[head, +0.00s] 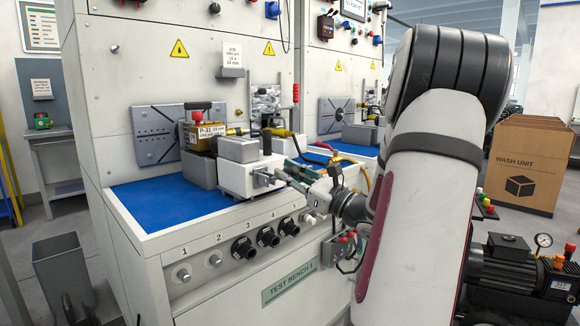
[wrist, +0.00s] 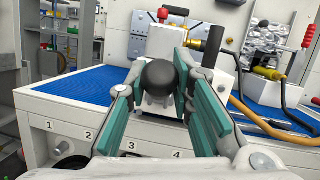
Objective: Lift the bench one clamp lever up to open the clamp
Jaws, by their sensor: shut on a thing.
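The clamp lever's black ball knob (wrist: 160,77) sits between the teal pads of my gripper (wrist: 158,92) in the wrist view. My gripper is shut on the lever at this knob; the lever's shaft is mostly hidden behind it. The white clamp block (wrist: 165,45) stands just beyond the knob. In the head view, my gripper (head: 284,176) reaches the front of the white clamp block (head: 238,178) at the front edge of test bench one (head: 290,283). The knob is hard to make out there.
A blue mat (head: 165,203) covers the bench top. A brass part with a tag (head: 203,132) stands behind the clamp. Numbered ports (head: 268,237) line the bench front. A red-handled lever (head: 296,94) and yellow hose (wrist: 255,117) are to the right. A pump (head: 515,272) stands at lower right.

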